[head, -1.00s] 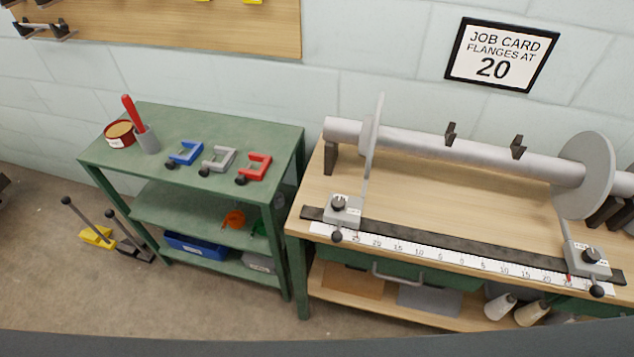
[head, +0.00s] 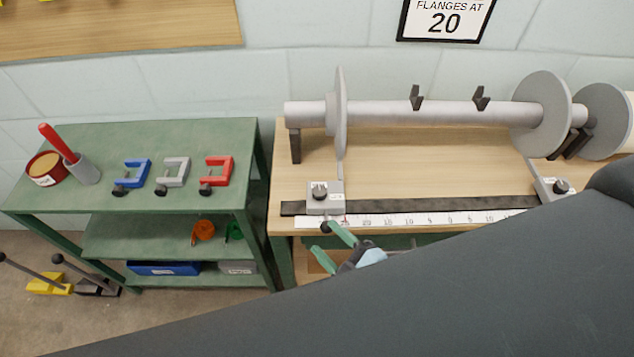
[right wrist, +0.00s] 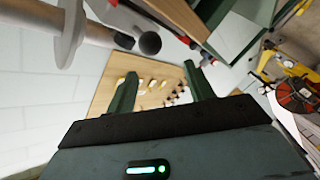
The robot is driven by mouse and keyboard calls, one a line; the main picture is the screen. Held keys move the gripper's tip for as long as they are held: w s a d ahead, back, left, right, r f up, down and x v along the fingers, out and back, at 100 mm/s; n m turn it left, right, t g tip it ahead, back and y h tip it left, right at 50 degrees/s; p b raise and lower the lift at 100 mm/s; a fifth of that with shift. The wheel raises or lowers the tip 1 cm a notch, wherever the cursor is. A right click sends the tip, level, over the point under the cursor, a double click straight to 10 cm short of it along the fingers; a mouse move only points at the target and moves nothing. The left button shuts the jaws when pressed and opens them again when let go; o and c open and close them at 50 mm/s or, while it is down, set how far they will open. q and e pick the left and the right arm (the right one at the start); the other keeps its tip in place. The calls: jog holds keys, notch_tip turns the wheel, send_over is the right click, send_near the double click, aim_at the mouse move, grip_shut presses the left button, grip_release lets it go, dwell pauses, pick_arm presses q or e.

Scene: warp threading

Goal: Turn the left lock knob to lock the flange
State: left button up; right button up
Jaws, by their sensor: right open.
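The left flange (head: 341,115) is a grey disc on the horizontal roller tube (head: 440,113). A black ball (head: 326,227) shows at the block's front. My right gripper (head: 331,247) is open just below the block, its green fingers close to the ball. In the right wrist view the open fingers (right wrist: 161,74) have nothing between them. A dark ball (right wrist: 150,43) and a grey disc (right wrist: 70,30) lie beyond them. My left gripper is out of view.
The ruler (head: 430,218) runs along the bench's front edge to the right lock block (head: 553,187), partly behind my arm. A green shelf (head: 150,222) with blue, grey and red clamps stands left. A card above reads flanges at 20.

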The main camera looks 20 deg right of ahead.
jog(key=w+a+r+n+g+y, duration=0.1)
jog(key=w+a+r+n+y, duration=0.1)
jog(key=a+r+n+y, duration=0.55)
jog(key=w+a+r+n+g+y, duration=0.1)
jog(key=w+a+r+n+y, duration=0.3)
jog(key=n, duration=0.6)
jog(key=s+a+r+n+g+y+b, duration=0.1)
jog(key=s+a+r+n+g+y, duration=0.25)
jog(key=n+g, duration=0.65)
jog(key=n+g+h+b, duration=0.35)
jog(key=n+h, duration=1.85)
jog(key=n, duration=1.2)
send_over(319, 190)
notch_tip(319, 190, down, 4)
jog(key=shift+r+p, duration=0.1)
jog(key=shift+p, duration=0.3)
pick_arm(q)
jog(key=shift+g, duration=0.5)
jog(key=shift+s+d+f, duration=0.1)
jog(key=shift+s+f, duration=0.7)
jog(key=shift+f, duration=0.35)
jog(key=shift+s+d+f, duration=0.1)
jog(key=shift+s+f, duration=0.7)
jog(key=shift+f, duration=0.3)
pick_arm(e)
jog(key=shift+f, duration=3.95)
